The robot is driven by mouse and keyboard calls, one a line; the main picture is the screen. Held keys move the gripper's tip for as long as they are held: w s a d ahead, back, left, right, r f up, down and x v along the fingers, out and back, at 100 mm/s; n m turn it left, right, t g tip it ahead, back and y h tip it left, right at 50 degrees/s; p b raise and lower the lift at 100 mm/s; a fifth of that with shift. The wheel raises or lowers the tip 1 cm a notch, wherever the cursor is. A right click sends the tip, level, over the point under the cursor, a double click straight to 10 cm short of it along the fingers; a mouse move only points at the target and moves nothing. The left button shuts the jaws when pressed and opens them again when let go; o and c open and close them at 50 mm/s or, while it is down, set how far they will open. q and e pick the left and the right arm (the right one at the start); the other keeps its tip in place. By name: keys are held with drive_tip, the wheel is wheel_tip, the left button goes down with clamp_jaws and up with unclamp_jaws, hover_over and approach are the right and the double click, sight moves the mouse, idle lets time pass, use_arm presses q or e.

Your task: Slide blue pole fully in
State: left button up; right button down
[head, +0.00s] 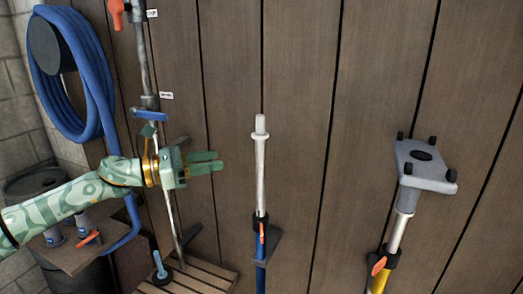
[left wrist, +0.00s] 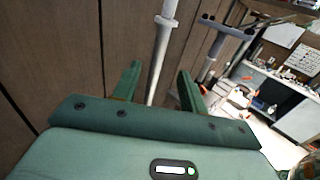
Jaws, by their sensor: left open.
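The blue pole (head: 260,278) stands upright against the plank wall, with its blue tube low in the head view. A long pale inner tube (head: 260,180) extends above it, with a collar and white tip at the top. A dark clamp with an orange lever (head: 262,233) sits at the joint; the lever lies along the pole. My left gripper (head: 220,161) is open and empty, left of the pale tube and apart from it. In the left wrist view the pale tube (left wrist: 161,55) shows beyond and between the open fingers (left wrist: 158,85). My right gripper is out of view.
A yellow pole (head: 378,282) with a grey plate head (head: 425,168) stands to the right. A coiled blue hose (head: 100,90) hangs at left, beside another grey pole (head: 143,60) with clamps. A slatted wooden surface (head: 205,275) lies low. Wall between the poles is clear.

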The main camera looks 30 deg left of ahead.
sight(261, 152)
use_arm(q)
drive_tip(key=p+x, duration=0.6)
drive_tip(key=x, duration=0.6)
drive_tip(key=shift+w+d+r, duration=0.15)
drive_tip(key=shift+w, duration=0.05)
drive_tip(key=shift+w+d, duration=0.2)
drive_tip(key=shift+d, duration=0.05)
